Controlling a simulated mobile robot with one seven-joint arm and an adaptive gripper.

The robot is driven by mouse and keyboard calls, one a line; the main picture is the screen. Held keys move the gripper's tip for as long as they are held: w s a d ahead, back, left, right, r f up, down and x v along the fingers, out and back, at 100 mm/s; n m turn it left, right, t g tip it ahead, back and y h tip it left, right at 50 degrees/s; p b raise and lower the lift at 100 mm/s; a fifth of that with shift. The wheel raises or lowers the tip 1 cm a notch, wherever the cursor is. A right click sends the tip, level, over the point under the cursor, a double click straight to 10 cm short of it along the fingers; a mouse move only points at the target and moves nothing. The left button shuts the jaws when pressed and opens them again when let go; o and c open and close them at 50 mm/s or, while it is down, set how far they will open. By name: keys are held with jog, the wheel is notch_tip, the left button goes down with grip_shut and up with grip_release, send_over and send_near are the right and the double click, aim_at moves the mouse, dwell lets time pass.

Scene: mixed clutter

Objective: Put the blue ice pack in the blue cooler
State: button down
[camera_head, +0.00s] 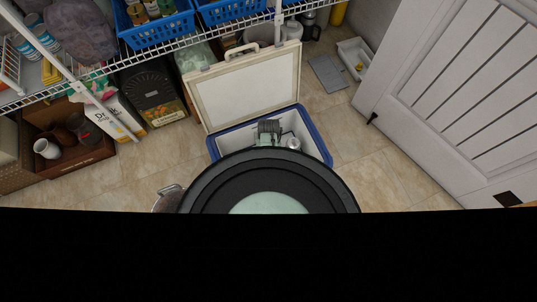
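The blue cooler (319,142) stands open on the floor in the middle of the view. It has a blue rim, white inner walls and a white lid (246,88) raised at its back. A small dark ribbed thing (268,127) and a small pale round thing (294,143) show at the cooler's opening; I cannot tell what they are. A large dark disc, seemingly part of my own body, covers the cooler's front. I cannot make out the blue ice pack. I cannot make out my gripper either; it may be hidden behind the disc.
A wire shelf with blue baskets (160,31) runs along the upper left. Below it stand a brown crate (75,161), a drink carton (117,115) and a black bin (150,88). A white door (465,80) is at right. Tiled floor (375,170) is clear right of the cooler.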

jog(key=shift+f, duration=0.15)
jog(key=c, duration=1)
grip_release()
notch_tip(320, 180, up, 12)
